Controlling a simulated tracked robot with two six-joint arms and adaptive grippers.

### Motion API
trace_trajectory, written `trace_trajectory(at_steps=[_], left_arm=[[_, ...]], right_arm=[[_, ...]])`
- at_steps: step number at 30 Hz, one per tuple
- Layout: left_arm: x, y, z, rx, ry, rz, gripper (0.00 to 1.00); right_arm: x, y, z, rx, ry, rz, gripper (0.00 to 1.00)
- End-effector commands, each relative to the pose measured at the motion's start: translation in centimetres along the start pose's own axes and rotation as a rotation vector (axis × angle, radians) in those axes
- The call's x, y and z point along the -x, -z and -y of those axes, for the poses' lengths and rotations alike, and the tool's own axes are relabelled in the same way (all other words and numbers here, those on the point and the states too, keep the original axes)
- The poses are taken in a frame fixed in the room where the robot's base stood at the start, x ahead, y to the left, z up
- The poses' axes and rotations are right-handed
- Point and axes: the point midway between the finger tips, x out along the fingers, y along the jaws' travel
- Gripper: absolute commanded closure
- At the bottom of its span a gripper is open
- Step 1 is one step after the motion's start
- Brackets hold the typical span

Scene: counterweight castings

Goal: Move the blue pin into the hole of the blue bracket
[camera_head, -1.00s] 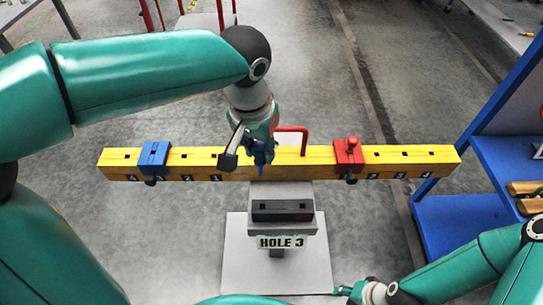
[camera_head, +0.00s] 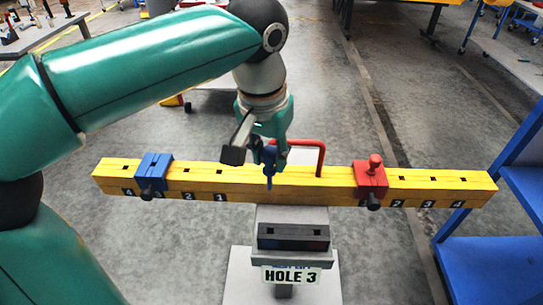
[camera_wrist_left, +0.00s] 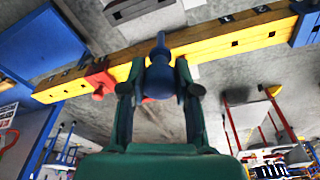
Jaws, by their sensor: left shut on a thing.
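My left gripper (camera_head: 268,150) is shut on the blue pin (camera_head: 270,172), which hangs down in front of the middle of the yellow beam in the head view. The pin also shows between the fingers in the left wrist view (camera_wrist_left: 160,72). The blue bracket (camera_head: 153,172) sits on the left part of the beam, between the marks 4 and 2, with a dark hole in its top and a dark knob in front. The gripper and pin are well to its right, apart from it. In the wrist view the bracket (camera_wrist_left: 308,28) is cut off at the right edge. My right gripper is out of view.
A red bracket (camera_head: 369,184) with a red pin sits on the beam's right part. A red handle (camera_head: 320,158) rises just right of my left gripper. A blue shelf (camera_head: 490,245) stands right.

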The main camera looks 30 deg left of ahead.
Motion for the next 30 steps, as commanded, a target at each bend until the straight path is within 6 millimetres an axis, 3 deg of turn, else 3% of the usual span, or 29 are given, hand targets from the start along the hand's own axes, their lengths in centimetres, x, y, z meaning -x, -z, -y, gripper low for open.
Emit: trace_trajectory(at_steps=[11,30], left_arm=[[1.0,0.2,0.1,0.003,0.000,-0.001,1.00],[5.3,0.8,0.1,0.004,0.000,-0.001,1.00]], right_arm=[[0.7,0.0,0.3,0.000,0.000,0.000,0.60],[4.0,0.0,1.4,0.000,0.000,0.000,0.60]])
